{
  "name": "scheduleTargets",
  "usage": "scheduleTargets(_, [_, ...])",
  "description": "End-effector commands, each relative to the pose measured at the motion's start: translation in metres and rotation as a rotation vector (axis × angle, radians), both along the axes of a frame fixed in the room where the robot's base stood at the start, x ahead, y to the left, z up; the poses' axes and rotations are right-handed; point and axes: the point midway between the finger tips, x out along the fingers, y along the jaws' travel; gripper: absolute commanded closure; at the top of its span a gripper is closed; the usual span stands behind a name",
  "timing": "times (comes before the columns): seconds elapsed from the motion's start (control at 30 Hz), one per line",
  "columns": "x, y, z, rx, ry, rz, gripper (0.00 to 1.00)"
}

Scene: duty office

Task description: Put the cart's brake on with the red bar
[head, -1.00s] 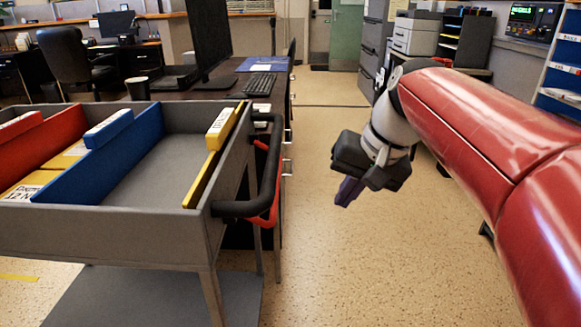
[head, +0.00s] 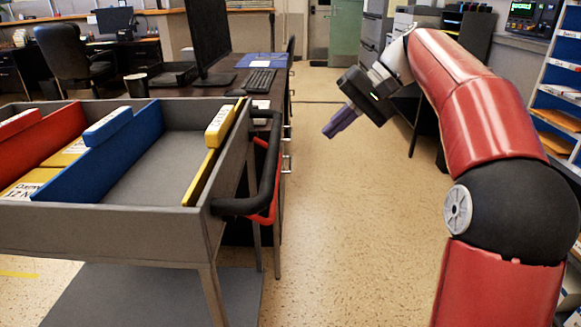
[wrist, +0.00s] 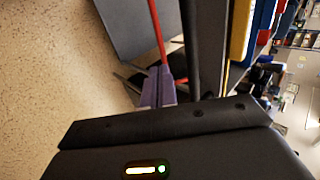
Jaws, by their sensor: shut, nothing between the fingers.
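The grey cart (head: 110,222) stands at the left in the head view, with a black push handle (head: 262,190) on its right end. The red bar (head: 270,196) runs just under and beside that handle. It also shows in the wrist view as a thin red rod (wrist: 157,30), with the black handle (wrist: 190,45) to its right. My gripper (head: 332,131) has purple fingers, shut and empty. It hangs in the air to the right of the handle, apart from it in the head view. In the wrist view the fingertips (wrist: 160,78) overlap the red bar's lower end; I cannot tell contact.
The cart carries red, blue (head: 100,155) and yellow dividers (head: 212,155). A dark desk (head: 185,90) with monitor and keyboard stands behind it. A shelf unit (head: 555,110) stands at the right. The floor (head: 330,230) between cart and shelf is clear.

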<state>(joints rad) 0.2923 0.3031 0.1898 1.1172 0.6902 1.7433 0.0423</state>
Motion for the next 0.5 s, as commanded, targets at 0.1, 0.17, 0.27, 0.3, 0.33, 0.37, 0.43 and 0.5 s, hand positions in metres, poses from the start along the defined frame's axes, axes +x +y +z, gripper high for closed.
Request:
scheduleTargets(0.1, [0.000, 0.004, -0.005, 0.000, 0.001, 0.001, 1.00])
scheduleTargets(0.17, [0.000, 0.009, -0.011, 0.000, 0.000, 0.001, 1.00])
scheduleTargets(0.27, [0.000, 0.021, -0.024, 0.000, 0.002, 0.003, 1.00])
scheduleTargets(0.3, [0.000, 0.026, -0.030, 0.000, 0.002, 0.002, 1.00])
scheduleTargets(0.33, [0.000, 0.031, -0.035, 0.000, 0.003, 0.003, 1.00])
scheduleTargets(0.37, [0.000, 0.035, -0.040, 0.000, 0.002, 0.003, 1.00])
scheduleTargets(0.43, [0.001, 0.046, -0.052, 0.000, 0.001, 0.003, 1.00])
scheduleTargets(0.5, [0.001, 0.056, -0.063, -0.001, 0.001, 0.002, 1.00])
